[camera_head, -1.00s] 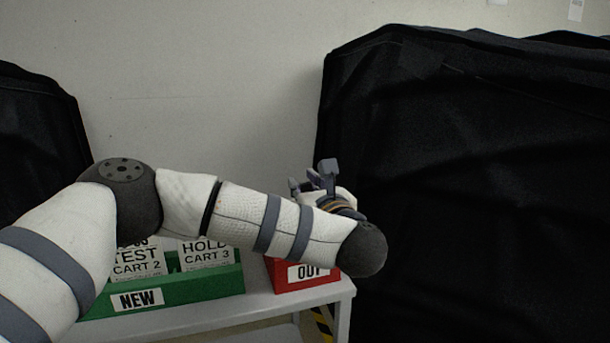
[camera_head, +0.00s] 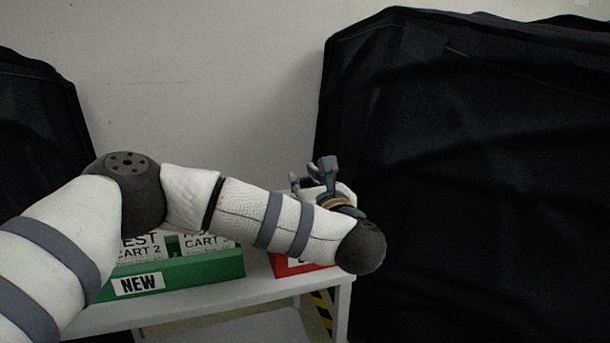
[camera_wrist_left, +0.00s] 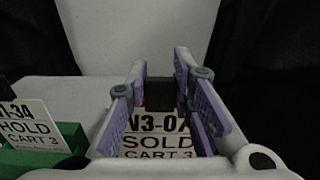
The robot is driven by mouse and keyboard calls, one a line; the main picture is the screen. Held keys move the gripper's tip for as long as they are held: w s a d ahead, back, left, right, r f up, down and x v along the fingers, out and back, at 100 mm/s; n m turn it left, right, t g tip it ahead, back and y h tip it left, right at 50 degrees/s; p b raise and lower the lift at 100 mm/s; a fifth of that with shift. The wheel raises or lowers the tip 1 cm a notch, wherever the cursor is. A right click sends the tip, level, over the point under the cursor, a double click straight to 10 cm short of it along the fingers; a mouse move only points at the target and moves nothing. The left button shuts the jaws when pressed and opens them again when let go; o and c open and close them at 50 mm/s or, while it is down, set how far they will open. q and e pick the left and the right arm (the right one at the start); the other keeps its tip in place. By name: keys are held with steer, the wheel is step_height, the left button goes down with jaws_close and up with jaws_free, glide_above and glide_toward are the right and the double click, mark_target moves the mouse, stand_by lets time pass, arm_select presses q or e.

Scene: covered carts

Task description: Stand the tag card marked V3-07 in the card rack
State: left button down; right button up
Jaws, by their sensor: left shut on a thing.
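My left gripper (camera_head: 308,178) is over the red box in the head view, its arm crossing in front of the boxes. In the left wrist view its fingers (camera_wrist_left: 160,82) are closed about a dark block (camera_wrist_left: 162,92). A white tag card (camera_wrist_left: 155,143) shows just below it, between the fingers, reading about V3-07, SOLD, CART 3; a finger covers the last character. The card appears held, though its join to the block is unclear. I cannot make out the card rack for sure. My right gripper is not in view.
A green box (camera_head: 190,270) marked NEW holds white cards on a light table (camera_head: 215,295). One card, HOLD CART 3 (camera_wrist_left: 30,128), shows at the left in the wrist view. A red box (camera_head: 283,267) stands right of it. Black-covered carts (camera_head: 470,180) flank the table.

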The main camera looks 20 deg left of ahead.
arm_select(q)
steer(key=shift+f, duration=0.25)
steer(key=c, duration=1.3)
jaws_free()
steer(key=shift+v, duration=6)
